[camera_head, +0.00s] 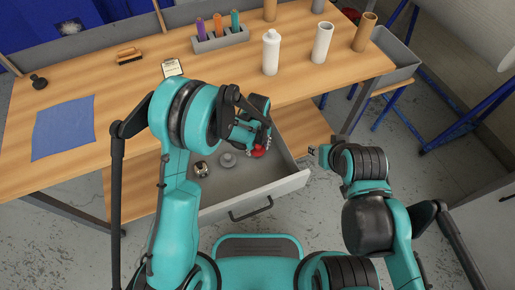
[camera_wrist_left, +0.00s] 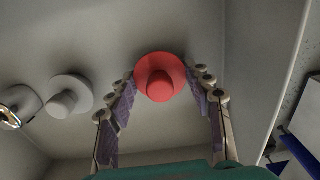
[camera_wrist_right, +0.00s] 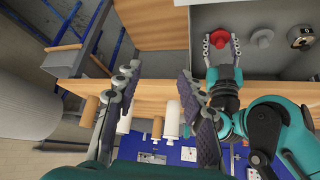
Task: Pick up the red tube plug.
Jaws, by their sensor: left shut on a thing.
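The red tube plug (camera_head: 258,152) is over the open grey drawer (camera_head: 285,187). My left gripper (camera_head: 261,145) is shut on the plug. In the left wrist view the round red plug (camera_wrist_left: 160,77) sits between the two fingertips, its narrower stub facing the camera. It also shows in the right wrist view (camera_wrist_right: 219,38), at the tips of the left fingers. Whether it still touches the drawer floor is hard to tell. My right gripper (camera_head: 316,150) is open and empty, to the right of the drawer; its spread fingers show in the right wrist view (camera_wrist_right: 158,78).
A grey plug (camera_head: 227,160) and a metal part (camera_head: 201,169) lie in the drawer, left of the red plug. The wooden table (camera_head: 120,85) above holds a white bottle (camera_head: 271,53), tubes, a rack (camera_head: 220,39) and a blue cloth (camera_head: 63,128). The drawer walls stand close around the left gripper.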

